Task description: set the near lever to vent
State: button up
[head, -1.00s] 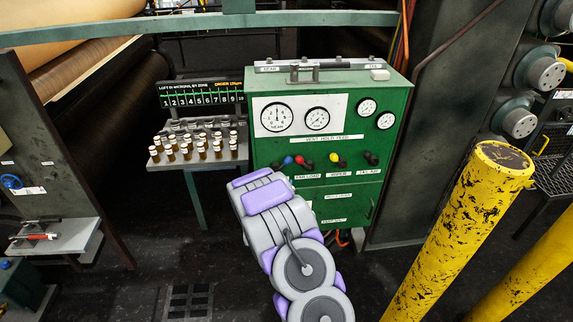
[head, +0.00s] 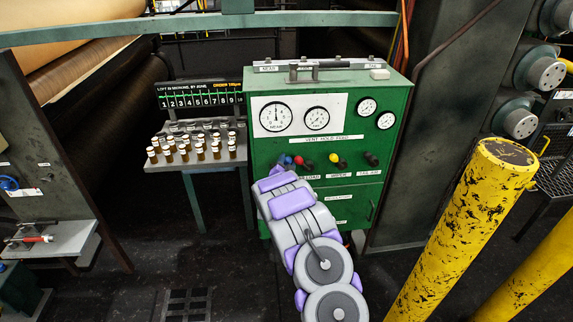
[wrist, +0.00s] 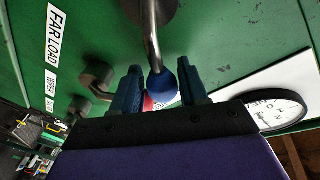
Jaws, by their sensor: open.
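The blue-knobbed lever (head: 287,160) is at the left end of the lever row on the green cabinet (head: 385,220). In the wrist view its blue ball (wrist: 164,88) and metal shaft sit between the two fingers of my gripper (wrist: 161,78), which are spread either side. I cannot tell whether they touch it. A strip above the row reads "VENT HOLD FEED" (head: 327,138). A "FAR LOAD" label (wrist: 53,36) shows in the wrist view. In the head view my arm hides the gripper and any label below the blue lever.
Red (head: 298,160), yellow (head: 334,159) and black (head: 371,158) knobs stand to the right in the same row. Gauges (head: 317,119) are above. A table (head: 195,164) of sample jars stands left. A yellow post (head: 460,230) stands to the right.

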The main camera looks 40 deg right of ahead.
jog(key=shift+c, duration=0.3)
jog(key=shift+f, duration=0.1)
grip_shut()
